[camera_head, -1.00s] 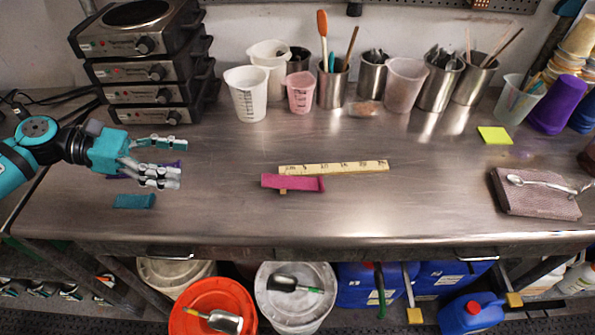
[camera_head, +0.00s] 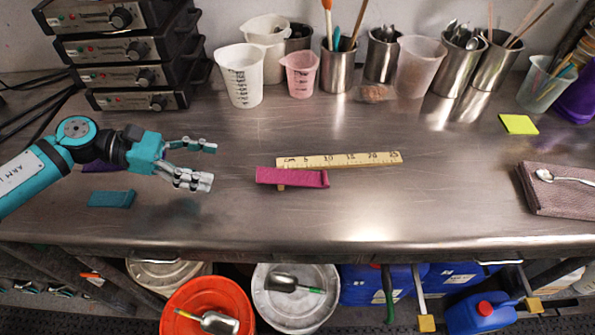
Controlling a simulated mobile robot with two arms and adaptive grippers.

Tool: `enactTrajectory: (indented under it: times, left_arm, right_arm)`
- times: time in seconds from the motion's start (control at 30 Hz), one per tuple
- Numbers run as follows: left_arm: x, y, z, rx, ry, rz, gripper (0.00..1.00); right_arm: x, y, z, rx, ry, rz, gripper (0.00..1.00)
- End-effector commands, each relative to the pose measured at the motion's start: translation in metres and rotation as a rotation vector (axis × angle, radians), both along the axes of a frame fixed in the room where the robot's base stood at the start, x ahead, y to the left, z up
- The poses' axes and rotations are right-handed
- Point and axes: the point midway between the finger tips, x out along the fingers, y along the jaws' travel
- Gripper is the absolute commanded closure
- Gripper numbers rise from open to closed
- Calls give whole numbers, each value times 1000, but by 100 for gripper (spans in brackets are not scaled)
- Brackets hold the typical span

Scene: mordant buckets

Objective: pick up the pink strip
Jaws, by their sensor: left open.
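The pink strip (camera_head: 292,178) lies on the steel bench near the middle, just in front of a wooden ruler (camera_head: 340,160) with printed numbers. A small piece of wood colour shows at the strip's front edge. My left gripper (camera_head: 212,165) is open and empty, above the bench to the left of the strip, its fingers pointing right and apart from the strip. A teal strip (camera_head: 110,199) lies below my left arm. A purple strip (camera_head: 98,167) is partly hidden behind the arm. My right gripper is not in view.
Stacked hotplates (camera_head: 125,75) stand at the back left. White and pink jugs (camera_head: 240,75) and steel cups of tools (camera_head: 338,72) line the back. A yellow note (camera_head: 518,124) and a folded cloth with a spoon (camera_head: 560,200) are at the right. The bench between is clear.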

Motion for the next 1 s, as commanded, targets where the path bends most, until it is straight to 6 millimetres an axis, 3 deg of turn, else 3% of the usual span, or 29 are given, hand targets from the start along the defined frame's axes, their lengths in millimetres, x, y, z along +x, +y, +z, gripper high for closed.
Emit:
enactTrajectory:
  times: [0.1,0.23,0.47,0.8,1.0]
  left_arm:
    - [2,-25,-6,-3,0,-4,35]
    - [4,-43,-15,-2,0,-2,35]
    - [5,-57,-22,0,-1,-1,35]
    - [7,-97,-41,0,-2,-1,35]
    - [8,-100,-45,1,-3,1,35]
  right_arm:
    - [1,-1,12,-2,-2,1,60]
    - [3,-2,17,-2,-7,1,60]
    - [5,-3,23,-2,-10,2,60]
    - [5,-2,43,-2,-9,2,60]
    - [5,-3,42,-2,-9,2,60]
